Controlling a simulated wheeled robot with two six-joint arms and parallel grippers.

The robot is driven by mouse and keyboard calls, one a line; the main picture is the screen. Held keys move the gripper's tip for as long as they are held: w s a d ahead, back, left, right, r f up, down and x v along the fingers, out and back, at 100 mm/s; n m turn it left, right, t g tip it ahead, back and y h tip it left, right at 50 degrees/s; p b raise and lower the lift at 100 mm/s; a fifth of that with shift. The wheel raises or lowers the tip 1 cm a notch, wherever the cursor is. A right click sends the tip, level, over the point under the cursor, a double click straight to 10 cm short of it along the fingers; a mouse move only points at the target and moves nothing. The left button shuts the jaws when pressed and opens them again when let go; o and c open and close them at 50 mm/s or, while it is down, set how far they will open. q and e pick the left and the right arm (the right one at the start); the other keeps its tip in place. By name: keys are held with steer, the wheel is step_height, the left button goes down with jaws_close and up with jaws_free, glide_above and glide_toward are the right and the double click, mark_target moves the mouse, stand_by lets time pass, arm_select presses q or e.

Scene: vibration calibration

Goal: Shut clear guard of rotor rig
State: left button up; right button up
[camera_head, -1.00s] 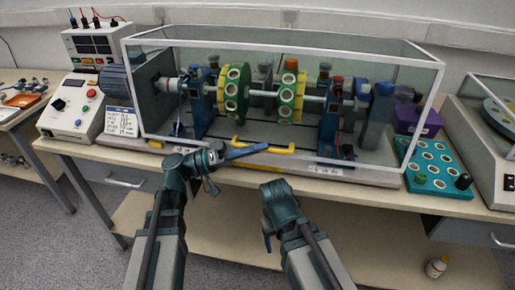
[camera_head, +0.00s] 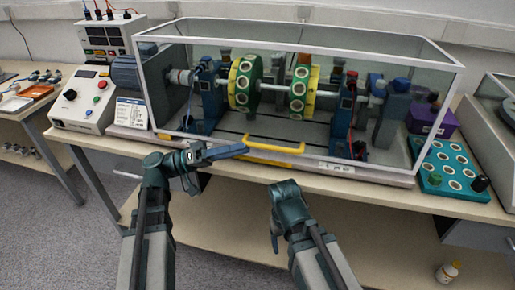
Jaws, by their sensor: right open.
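The clear guard (camera_head: 420,100) is a see-through box with a white frame over the rotor rig (camera_head: 272,88). Its front panel hangs down, with the lower edge close to the rig's base; I cannot tell whether a small gap is left. A yellow handle (camera_head: 275,149) is at the bottom middle of the front panel. My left gripper (camera_head: 243,150) points right, its tip beside or touching the handle's left end; its jaw opening is hard to see. My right gripper (camera_head: 275,232) is open and empty, below and in front of the bench edge, apart from the guard.
A control box (camera_head: 85,98) and a meter unit (camera_head: 108,38) stand left of the rig. A teal tray (camera_head: 450,170) and a purple box (camera_head: 432,122) are at the right. A small bottle (camera_head: 448,271) stands low at the right.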

arm_select(q)
steer(key=b+v, duration=0.1)
steer(key=v, duration=0.4)
steer(key=shift+a+f, duration=0.1)
steer(key=shift+a, duration=0.3)
